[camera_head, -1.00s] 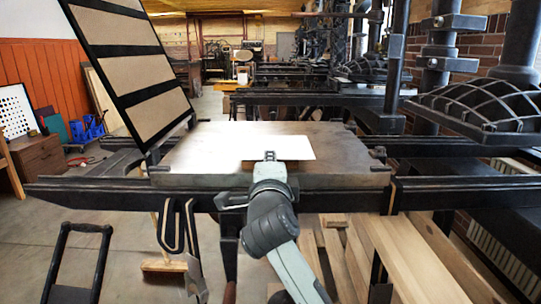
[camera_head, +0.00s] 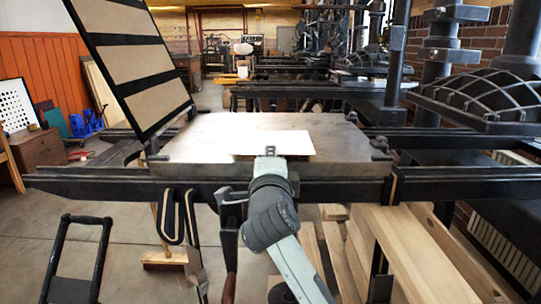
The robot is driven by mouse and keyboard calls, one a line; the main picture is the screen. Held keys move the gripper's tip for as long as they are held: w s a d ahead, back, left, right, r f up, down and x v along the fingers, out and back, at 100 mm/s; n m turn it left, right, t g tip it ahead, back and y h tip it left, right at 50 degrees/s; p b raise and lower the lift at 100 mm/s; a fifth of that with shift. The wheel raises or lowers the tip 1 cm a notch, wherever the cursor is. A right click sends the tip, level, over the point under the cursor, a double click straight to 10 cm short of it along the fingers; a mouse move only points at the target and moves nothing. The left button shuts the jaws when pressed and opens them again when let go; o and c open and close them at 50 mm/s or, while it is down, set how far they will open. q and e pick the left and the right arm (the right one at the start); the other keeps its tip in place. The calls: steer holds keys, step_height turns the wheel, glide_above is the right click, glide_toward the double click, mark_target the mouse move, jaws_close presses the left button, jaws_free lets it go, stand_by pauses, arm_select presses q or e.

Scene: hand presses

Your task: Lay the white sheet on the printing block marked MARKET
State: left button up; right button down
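The white sheet (camera_head: 272,142) shows flat over the front middle of the grey press bed (camera_head: 205,137). A narrow dark strip shows along its front left edge; I cannot tell if the sheet touches the bed all over. My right gripper (camera_head: 270,151) is at the sheet's front edge, its small fingertips closed on that edge. Its arm reaches up from the bottom of the picture. No MARKET lettering or separate printing block can be made out; a block may be under the sheet. My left gripper is not in view.
A tilted black frame with tan panels (camera_head: 128,55) rises at the bed's left. Dark rails (camera_head: 100,182) run across in front. A heavy ribbed press head (camera_head: 480,95) hangs at the right. Wooden planks (camera_head: 420,255) lie below right. The bed's left part is bare.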

steer(key=c, duration=1.5)
jaws_free()
steer(key=shift+s+p, duration=0.8)
steer(key=shift+s, duration=2.2)
